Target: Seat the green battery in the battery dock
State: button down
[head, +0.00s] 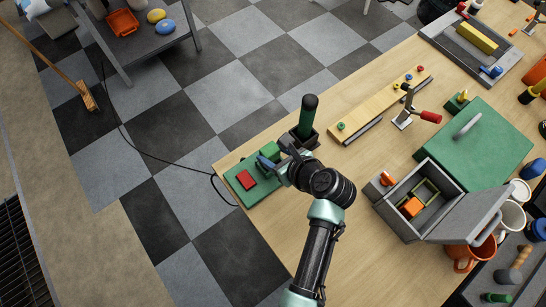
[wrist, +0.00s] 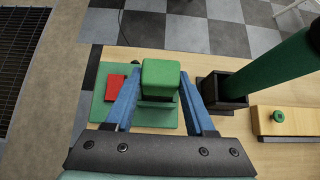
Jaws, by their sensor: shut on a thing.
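My gripper (head: 266,159) has blue fingers and is shut on the green battery (wrist: 160,75), a green block that also shows in the head view (head: 271,150). The battery dock is a flat green board (head: 239,191) at the table's left corner, seen also in the wrist view (wrist: 101,113). A red block (head: 247,180) is on its left part and shows in the wrist view (wrist: 115,86). The battery is over the dock's right part. The spot under the battery is mostly hidden, so I cannot tell whether it touches the dock.
A black holder (head: 304,139) with a tall dark green cylinder (head: 308,112) stands close to the right of my gripper. A wooden strip with coloured knobs (head: 375,105) and an open grey box (head: 398,218) are further right. A black cable (head: 160,158) runs from the dock.

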aim_at(274, 160)
jog(key=shift+f, duration=1.6)
jog(key=shift+f, duration=0.1)
jog(key=shift+c, duration=1.2)
grip_release()
